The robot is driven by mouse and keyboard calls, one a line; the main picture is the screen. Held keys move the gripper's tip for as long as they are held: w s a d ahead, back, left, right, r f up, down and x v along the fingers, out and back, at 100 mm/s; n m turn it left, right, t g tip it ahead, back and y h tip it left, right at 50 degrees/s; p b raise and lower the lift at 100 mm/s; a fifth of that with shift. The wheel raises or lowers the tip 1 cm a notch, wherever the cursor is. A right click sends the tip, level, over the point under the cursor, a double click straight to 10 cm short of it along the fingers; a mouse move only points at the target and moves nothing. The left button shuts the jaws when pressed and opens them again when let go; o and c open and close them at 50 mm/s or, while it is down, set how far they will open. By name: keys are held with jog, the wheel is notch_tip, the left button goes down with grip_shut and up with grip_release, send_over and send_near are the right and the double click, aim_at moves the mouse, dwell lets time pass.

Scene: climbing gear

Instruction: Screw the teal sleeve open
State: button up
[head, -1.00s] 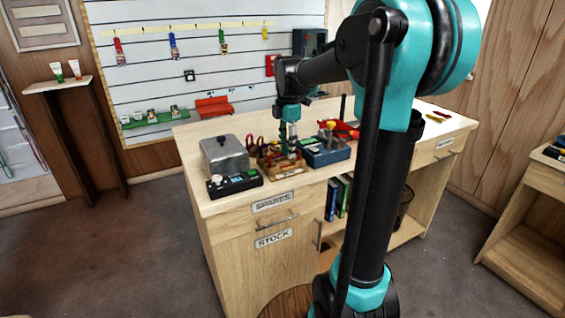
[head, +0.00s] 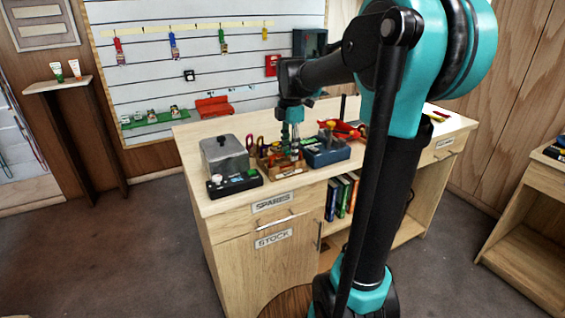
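My gripper (head: 294,152) points straight down at the wooden box (head: 290,175) near the front of the workbench top. Its fingertips are small and dark among the box's contents, so I cannot tell whether they are open or shut or touching anything. The teal sleeve cannot be made out; it is too small or hidden at this distance. The teal on my wrist is part of my own arm.
Left of the wooden box are a grey metal box (head: 223,155) and a black tray (head: 233,185). A blue box (head: 326,152) stands close on the right, with red items (head: 350,130) behind it. The workbench top (head: 435,128) is mostly clear toward the right.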

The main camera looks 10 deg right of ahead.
aim_at(287, 152)
jog(key=shift+f, duration=0.2)
jog(key=shift+f, duration=1.25)
jog(key=shift+w+a, duration=0.2)
jog(key=shift+w, duration=0.4)
jog(key=shift+w+a, duration=0.15)
jog(key=shift+w, duration=0.4)
jog(key=shift+r, duration=0.1)
jog(key=shift+s+d+r, duration=0.1)
jog(key=shift+s+r, duration=0.15)
jog(key=shift+r, duration=0.45)
jog(key=shift+s+r, duration=0.2)
jog(key=shift+r, duration=0.45)
